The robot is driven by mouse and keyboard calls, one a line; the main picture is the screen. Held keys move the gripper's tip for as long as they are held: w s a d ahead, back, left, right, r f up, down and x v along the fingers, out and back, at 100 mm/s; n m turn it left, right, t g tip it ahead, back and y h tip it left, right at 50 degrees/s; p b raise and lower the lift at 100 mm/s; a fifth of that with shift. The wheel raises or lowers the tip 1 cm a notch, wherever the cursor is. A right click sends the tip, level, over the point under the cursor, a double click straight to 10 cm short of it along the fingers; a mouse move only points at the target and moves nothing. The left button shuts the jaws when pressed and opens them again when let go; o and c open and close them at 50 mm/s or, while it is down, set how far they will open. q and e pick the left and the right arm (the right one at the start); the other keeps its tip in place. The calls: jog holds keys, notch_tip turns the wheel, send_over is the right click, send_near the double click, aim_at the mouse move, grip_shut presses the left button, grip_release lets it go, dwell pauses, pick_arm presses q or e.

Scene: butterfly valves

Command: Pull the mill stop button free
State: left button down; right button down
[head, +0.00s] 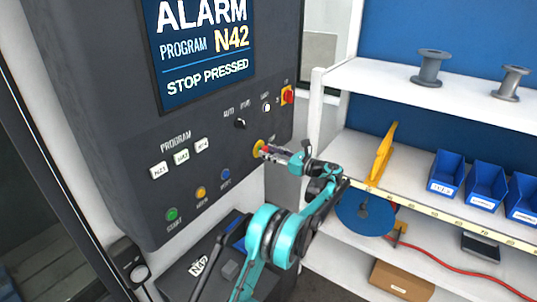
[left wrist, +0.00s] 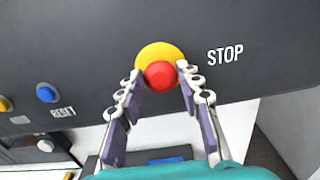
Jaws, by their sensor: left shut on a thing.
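The mill stop button is a red mushroom head on a yellow round base; it is on the dark control panel (head: 105,110). In the left wrist view the red head (left wrist: 160,75) shows in front of the yellow base (left wrist: 158,52), beside the white word STOP. My left gripper (head: 268,152) is at the button, with one fingertip on each side of the red head, shut on it. In the head view the gripper partly covers the button, and the yellow base (head: 258,147) shows at its tip. My right gripper is not in view.
The screen (head: 205,50) reads ALARM, PROGRAM N42, STOP PRESSED. Blue reset (head: 225,174), yellow (head: 201,192) and green start (head: 172,214) buttons sit left of the stop button. A red switch (head: 288,95) is above it. White shelves (head: 360,75) with spools and blue bins stand right.

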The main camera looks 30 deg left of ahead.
pick_arm(q)
jog(key=c, duration=1)
grip_release()
jog(key=shift+c, duration=0.2)
jog(key=shift+d, duration=0.15)
jog(key=d, duration=1.2)
jog(key=shift+s, duration=0.45)
